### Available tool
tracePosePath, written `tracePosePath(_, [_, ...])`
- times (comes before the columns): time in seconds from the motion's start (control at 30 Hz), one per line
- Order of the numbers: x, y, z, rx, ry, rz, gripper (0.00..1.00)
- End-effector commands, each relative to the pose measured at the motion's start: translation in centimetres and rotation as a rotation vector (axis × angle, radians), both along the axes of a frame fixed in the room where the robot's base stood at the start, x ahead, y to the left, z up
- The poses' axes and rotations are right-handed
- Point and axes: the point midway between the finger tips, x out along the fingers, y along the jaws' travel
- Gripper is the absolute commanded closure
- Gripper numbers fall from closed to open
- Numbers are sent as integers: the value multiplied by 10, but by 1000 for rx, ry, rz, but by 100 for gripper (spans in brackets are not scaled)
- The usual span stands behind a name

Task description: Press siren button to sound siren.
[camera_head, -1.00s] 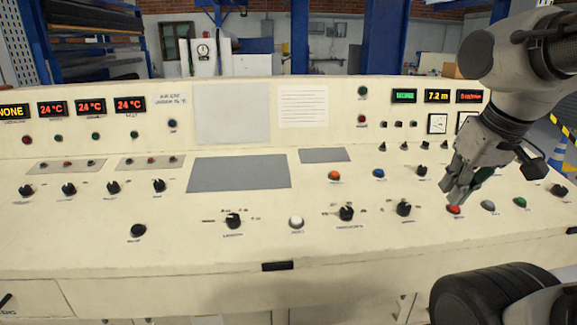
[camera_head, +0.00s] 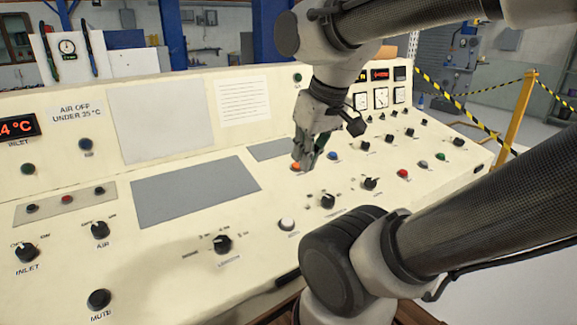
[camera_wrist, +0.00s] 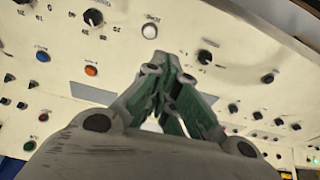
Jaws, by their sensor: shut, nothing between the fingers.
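The control desk (camera_head: 160,262) carries several buttons, and I cannot read which label says siren. An orange button (camera_head: 296,166) shows just below and left of my gripper (camera_head: 305,158) in the head view, partly covered by it. A blue button (camera_head: 333,156), a white button (camera_head: 287,223) and a red button (camera_head: 402,174) are nearby. In the wrist view the shut, empty fingers (camera_wrist: 168,62) point toward the white button (camera_wrist: 149,31); the orange button (camera_wrist: 91,70) is to their left. I see no clear contact with any button.
Black rotary knobs, such as one by the white button (camera_head: 328,201), stand up around the buttons. A grey panel (camera_head: 195,190) and a paper sheet (camera_head: 243,102) lie to the left. My arm covers the desk's front right. A yellow post (camera_head: 517,115) with striped tape stands beyond.

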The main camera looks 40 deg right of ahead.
Motion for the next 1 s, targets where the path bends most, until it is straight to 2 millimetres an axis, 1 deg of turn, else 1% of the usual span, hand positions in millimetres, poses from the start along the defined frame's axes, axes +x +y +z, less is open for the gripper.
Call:
tracePosePath(0.2, [2,2,-1,22,6,-20,100])
tracePosePath(0.27, [7,5,-4,66,18,-61,100])
tracePosePath(0.33, [18,10,-8,160,36,-149,100])
tracePosePath(0.37, [26,13,-11,213,45,-201,100])
tracePosePath(0.47, [63,19,-20,444,64,-436,100])
tracePosePath(0.53, [100,12,-25,630,55,-641,100])
tracePosePath(0.57, [117,5,-27,710,46,-732,100])
tracePosePath(0.6, [140,-7,-31,816,27,-856,100])
tracePosePath(0.63, [157,-19,-34,895,11,-949,100])
tracePosePath(0.67, [173,-33,-36,967,-8,-1038,100])
tracePosePath(0.7, [191,-52,-40,1055,-36,-1144,100])
tracePosePath(0.73, [202,-67,-43,1113,-56,-1216,100])
tracePosePath(0.77, [212,-82,-46,1166,-78,-1283,100])
tracePosePath(0.8, [223,-101,-50,1230,-105,-1363,100])
tracePosePath(0.9, [241,-143,-59,1354,-166,-1520,100])
tracePosePath(1.0, [249,-172,-66,1432,-211,-1620,100])
